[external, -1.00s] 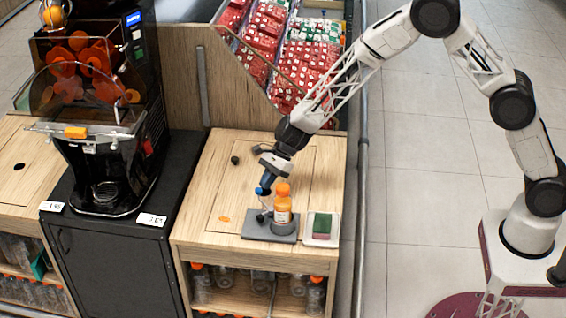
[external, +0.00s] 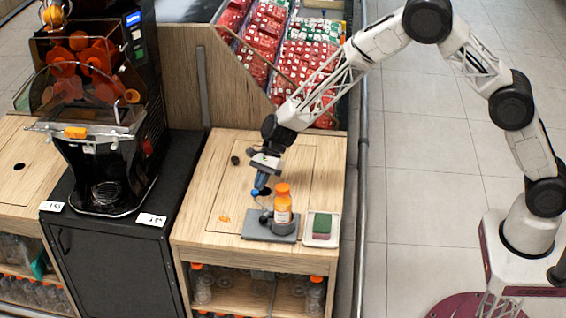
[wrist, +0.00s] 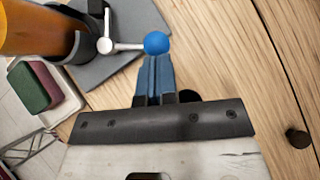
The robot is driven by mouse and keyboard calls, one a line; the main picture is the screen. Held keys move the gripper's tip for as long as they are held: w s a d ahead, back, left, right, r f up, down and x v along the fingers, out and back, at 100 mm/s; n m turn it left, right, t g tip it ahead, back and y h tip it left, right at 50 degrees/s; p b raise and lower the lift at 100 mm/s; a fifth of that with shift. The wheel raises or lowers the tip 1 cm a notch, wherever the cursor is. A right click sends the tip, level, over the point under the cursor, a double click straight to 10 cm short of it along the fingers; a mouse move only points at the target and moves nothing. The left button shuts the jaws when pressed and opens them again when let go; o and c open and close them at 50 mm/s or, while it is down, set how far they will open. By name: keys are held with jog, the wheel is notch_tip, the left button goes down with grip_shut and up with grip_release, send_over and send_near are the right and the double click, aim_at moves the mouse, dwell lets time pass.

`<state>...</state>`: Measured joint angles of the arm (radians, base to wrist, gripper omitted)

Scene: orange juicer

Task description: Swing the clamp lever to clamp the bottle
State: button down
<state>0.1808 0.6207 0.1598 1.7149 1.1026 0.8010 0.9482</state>
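The bottle (external: 283,208) with orange juice and an orange cap stands upright at the clamp fixture on a grey base plate (external: 256,232). It shows in part at the upper left of the wrist view (wrist: 30,28). The clamp lever (wrist: 125,46) is a thin light rod ending in a blue ball knob (wrist: 156,42), pointing away from the bottle. My gripper (wrist: 154,60) has its blue-grey fingers together, with the tips right at the knob. Whether they touch it is unclear. In the external view my gripper (external: 261,182) is to the left of the bottle and above the plate.
A tray with a green and dark red sponge (external: 322,228) lies right of the plate. A small dark knob (external: 235,160) sits on the wooden counter (external: 215,190). The orange juicer (external: 95,130) stands to the left. The counter left of the plate is mostly clear.

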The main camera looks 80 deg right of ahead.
jog(key=w+a+n+g, duration=0.1)
jog(key=n, duration=0.1)
jog(key=w+a+n+g, duration=0.1)
jog(key=n+g, duration=0.1)
jog(key=shift+w+a+y, duration=0.1)
jog(key=shift+w+y, duration=0.1)
jog(key=shift+y, duration=0.2)
jog(key=shift+w+a+n+g, duration=0.2)
jog(key=shift+a+n+g, duration=0.25)
jog(key=shift+n, duration=0.3)
jog(key=shift+w+a+n+g, duration=0.2)
jog(key=shift+a+n+g, duration=0.2)
jog(key=shift+n, duration=0.35)
jog(key=shift+a+f+g, duration=0.15)
jog(key=shift+f+g, duration=0.05)
jog(key=shift+g, duration=0.05)
jog(key=shift+d+r, duration=0.1)
jog(key=shift+d, duration=0.6)
jog(key=d+f+v, duration=0.1)
jog(key=v, duration=1.1)
jog(key=shift+s+d+r, duration=0.25)
jog(key=shift+d, duration=0.1)
